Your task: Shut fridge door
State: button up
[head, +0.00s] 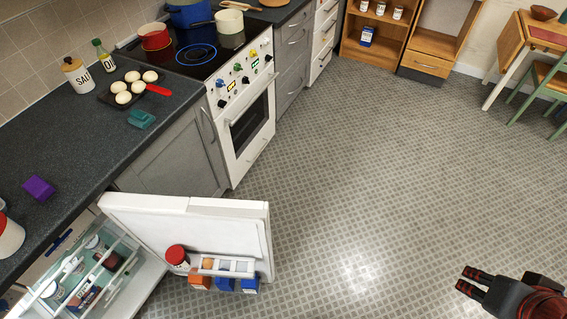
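The white fridge door (222,226) stands wide open at the lower left, swung out from under the counter into the room. Its inner side faces me. Door shelves hold a red-lidded jar (177,258), an egg rack (224,266) and several small orange and blue cartons. The fridge interior (75,275) shows clear shelves with food items; its lower part is cut off by the frame. My gripper (470,284) is at the lower right, black with red parts. Its fingers look parted and hold nothing. It is far from the door, with open floor between.
The dark counter (60,165) runs above the fridge, with a tray of buns (135,88). A white oven (245,105) stands beyond a grey cabinet (180,160). A table (525,45) and green chair (545,88) stand at the far right. The tiled floor (370,170) is clear.

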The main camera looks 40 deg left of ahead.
aim_at(235, 234)
jog(key=i+u, duration=0.2)
jog(key=i, duration=0.35)
jog(key=i+l+u, duration=0.2)
jog(key=i, duration=0.35)
jog(key=i+l+u, duration=0.2)
jog(key=i, duration=0.3)
jog(key=i+u, duration=0.25)
jog(key=u, duration=0.2)
jog(key=i+u, duration=0.2)
jog(key=u, duration=0.25)
jog(key=i+u, duration=0.25)
jog(key=u, duration=0.2)
jog(key=i+l+u, duration=0.2)
jog(key=u, duration=0.2)
jog(key=i+u, duration=0.15)
jog(key=u, duration=0.3)
jog(key=i+u, duration=0.15)
jog(key=u, duration=0.35)
jog(key=i+l+u, duration=0.1)
jog(key=u, duration=0.35)
jog(key=i+l+u, duration=0.1)
jog(key=u, duration=0.35)
jog(key=l+u, duration=0.25)
jog(key=u, duration=0.2)
jog(key=i+l+u, duration=0.3)
jog(key=l+u, duration=0.3)
jog(key=j+z, duration=0.15)
